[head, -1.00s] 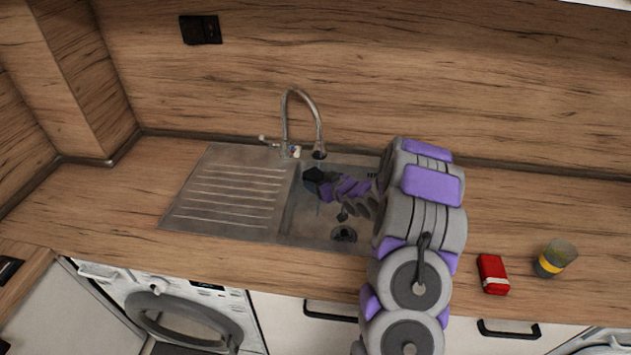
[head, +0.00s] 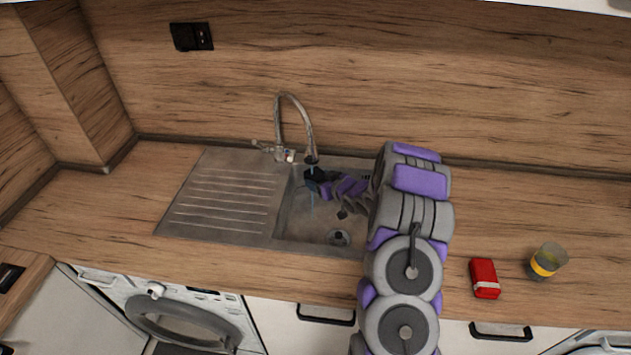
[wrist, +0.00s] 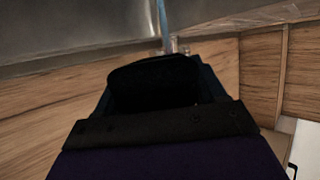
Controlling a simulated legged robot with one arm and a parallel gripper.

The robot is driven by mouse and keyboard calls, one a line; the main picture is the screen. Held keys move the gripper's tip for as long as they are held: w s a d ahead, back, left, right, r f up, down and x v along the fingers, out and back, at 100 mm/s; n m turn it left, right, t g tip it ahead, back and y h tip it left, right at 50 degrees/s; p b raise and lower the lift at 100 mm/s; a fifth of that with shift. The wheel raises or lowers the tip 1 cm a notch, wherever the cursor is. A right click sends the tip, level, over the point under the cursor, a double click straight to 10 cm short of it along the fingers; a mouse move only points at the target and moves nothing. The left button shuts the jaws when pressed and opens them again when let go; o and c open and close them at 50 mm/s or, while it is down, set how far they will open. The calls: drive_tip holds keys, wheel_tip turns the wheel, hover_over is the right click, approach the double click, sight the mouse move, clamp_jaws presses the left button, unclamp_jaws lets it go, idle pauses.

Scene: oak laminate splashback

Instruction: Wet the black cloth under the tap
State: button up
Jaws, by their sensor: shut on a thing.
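The black cloth (head: 311,174) is at the tip of my gripper (head: 323,178), just below the tap spout in the head view. In the wrist view the dark cloth (wrist: 155,82) sits between the fingers of my gripper (wrist: 150,100), which is shut on it. The chrome tap (head: 297,110) arches over the sink basin (head: 305,222). A thin bluish stream of water (wrist: 163,18) shows beyond the cloth in the wrist view and runs below the spout in the head view. Whether the water touches the cloth is hard to tell.
A ribbed drainboard (head: 215,195) lies left of the basin. A red packet (head: 484,278) and a yellow-banded cup (head: 547,262) stand on the counter to the right of my arm. A black socket (head: 192,37) is on the wooden splashback. The left counter is clear.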

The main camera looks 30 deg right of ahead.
drive_tip(key=shift+s+a+f, duration=0.1)
drive_tip(key=shift+s, duration=0.1)
drive_tip(key=s+a+b, duration=0.4)
drive_tip(key=s+a, duration=0.2)
drive_tip(key=shift+r, duration=0.25)
idle(1.0)
drive_tip(key=shift+s+d, duration=0.1)
drive_tip(key=shift+d, duration=0.05)
